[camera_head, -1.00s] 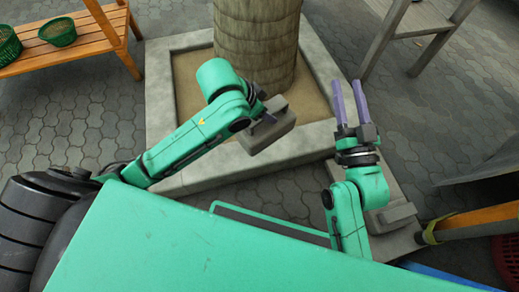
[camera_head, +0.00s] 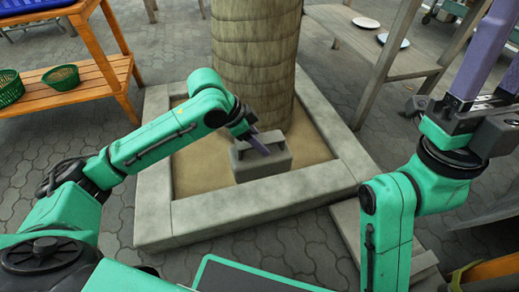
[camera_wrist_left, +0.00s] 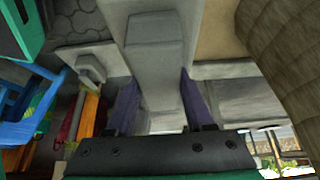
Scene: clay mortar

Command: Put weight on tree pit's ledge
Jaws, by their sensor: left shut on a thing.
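The weight (camera_head: 262,160) is a grey block with a handle. My left gripper (camera_head: 258,143) is shut on it, with the purple fingers at its top. In the head view the block overlaps the inner edge of the tree pit's front ledge (camera_head: 250,203), and I cannot tell whether it touches the ledge. The left wrist view shows the weight (camera_wrist_left: 155,35) beyond the two fingers (camera_wrist_left: 158,100). The tree trunk (camera_head: 255,65) stands just behind the weight. My right gripper (camera_head: 493,75) is open and empty at the right, its fingers partly cut off by the frame.
Sandy soil (camera_head: 200,165) fills the pit around the trunk. A wooden shelf (camera_head: 95,80) with green baskets (camera_head: 62,78) stands at the left. A grey bench (camera_head: 370,50) with two plates is behind at the right. Paved floor (camera_head: 50,135) lies open at the left.

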